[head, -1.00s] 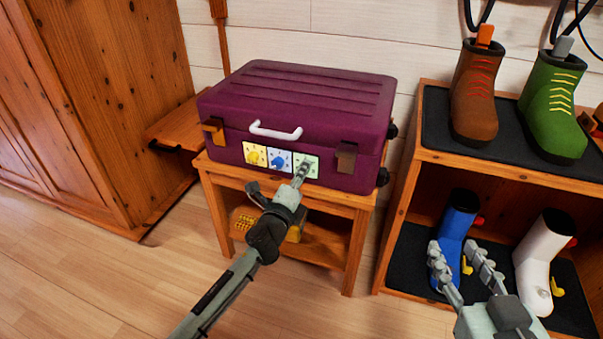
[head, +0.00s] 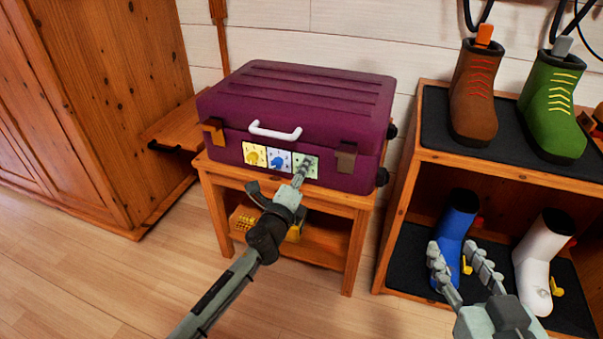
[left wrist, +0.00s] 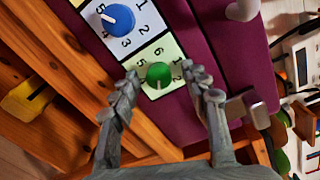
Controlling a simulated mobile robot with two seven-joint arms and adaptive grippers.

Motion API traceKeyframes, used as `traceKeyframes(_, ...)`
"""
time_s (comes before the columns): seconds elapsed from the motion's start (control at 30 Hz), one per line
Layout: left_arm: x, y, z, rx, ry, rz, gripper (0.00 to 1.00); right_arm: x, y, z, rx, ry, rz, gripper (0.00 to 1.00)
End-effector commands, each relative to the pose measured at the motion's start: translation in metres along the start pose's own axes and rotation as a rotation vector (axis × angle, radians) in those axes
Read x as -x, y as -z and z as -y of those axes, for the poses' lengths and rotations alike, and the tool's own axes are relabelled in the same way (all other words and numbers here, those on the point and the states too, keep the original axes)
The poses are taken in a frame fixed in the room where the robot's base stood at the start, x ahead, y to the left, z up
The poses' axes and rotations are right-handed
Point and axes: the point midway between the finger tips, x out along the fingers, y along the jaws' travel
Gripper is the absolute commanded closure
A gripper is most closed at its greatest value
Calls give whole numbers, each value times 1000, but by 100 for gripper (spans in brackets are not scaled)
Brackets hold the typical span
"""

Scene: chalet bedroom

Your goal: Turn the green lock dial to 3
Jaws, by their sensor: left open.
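The green dial (left wrist: 159,75) sits on a pale green numbered plate (head: 312,160) on the front of the purple suitcase (head: 300,105). A short white mark shows at the dial's lower edge in the left wrist view; 6, 1 and 2 are readable around it. My left gripper (left wrist: 158,76) is open, its fingers on either side of the dial; contact is unclear. In the head view my left gripper (head: 305,168) hides the green dial. My right gripper (head: 459,250) is open and empty, in front of the lower shoe shelf.
The blue dial (left wrist: 117,19) and yellow dial (head: 253,157) sit beside the green one. The suitcase has a white handle (head: 275,131) and a dark latch (head: 345,160). It stands on a wooden table (head: 334,201). A shoe rack (head: 475,160) stands at the right.

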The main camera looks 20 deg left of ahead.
Motion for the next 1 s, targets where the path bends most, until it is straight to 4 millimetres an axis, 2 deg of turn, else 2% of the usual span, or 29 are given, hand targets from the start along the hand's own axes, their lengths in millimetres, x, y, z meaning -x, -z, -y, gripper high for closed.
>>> traceKeyframes(0.17, 14, 0, -1, 0, -2, -1, 54, 0, 0, 0, 1, 1, 0, 60)
traceKeyframes(0.5, 84, 1, -2, 0, -3, -1, 54, 0, 1, 0, 0, 0, -1, 60)
traceKeyframes(0.63, 105, 1, -1, 2, -2, -1, 54, 0, 1, 0, -1, -1, -1, 60)
traceKeyframes(0.8, 118, 0, 0, 2, 0, 0, 54, 0, 1, 0, -1, -1, -2, 60)
traceKeyframes(1.0, 120, 0, 0, 0, 1, 0, 54, 0, 1, 0, -1, -1, -2, 60)
